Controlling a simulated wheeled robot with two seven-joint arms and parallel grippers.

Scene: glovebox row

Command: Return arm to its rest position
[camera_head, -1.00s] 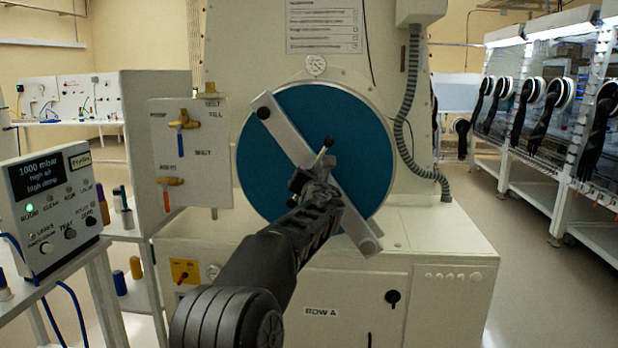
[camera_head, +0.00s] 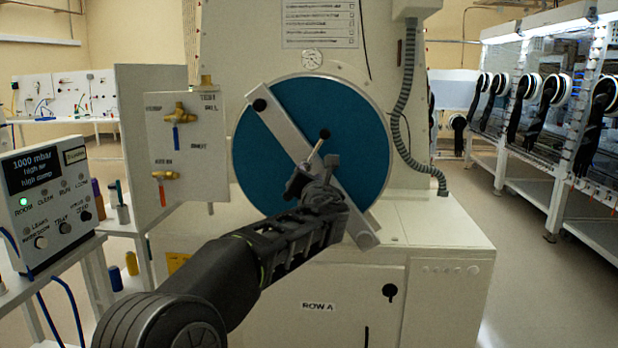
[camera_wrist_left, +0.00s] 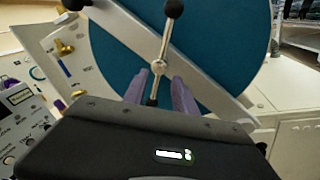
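A round blue door (camera_head: 275,165) with a pale diagonal bar (camera_head: 283,132) across it is on the front of the cream cabinet. A short metal handle with a dark ball end (camera_head: 324,134) sticks out near the middle of the bar. My left gripper (camera_head: 313,177) is in front of the bar, at this handle. In the left wrist view its two fingers (camera_wrist_left: 159,92) are spread, with the metal handle rod (camera_wrist_left: 163,55) showing between them and gaps on both sides. Whether a finger touches the rod is hard to tell. My right gripper is not in view.
A valve panel (camera_head: 185,150) with brass valves stands left of the door. A control box (camera_head: 48,208) with a display is at the far left. A ribbed hose (camera_head: 408,110) hangs right of the door. Gloveboxes (camera_head: 560,100) line the right side, with open floor before them.

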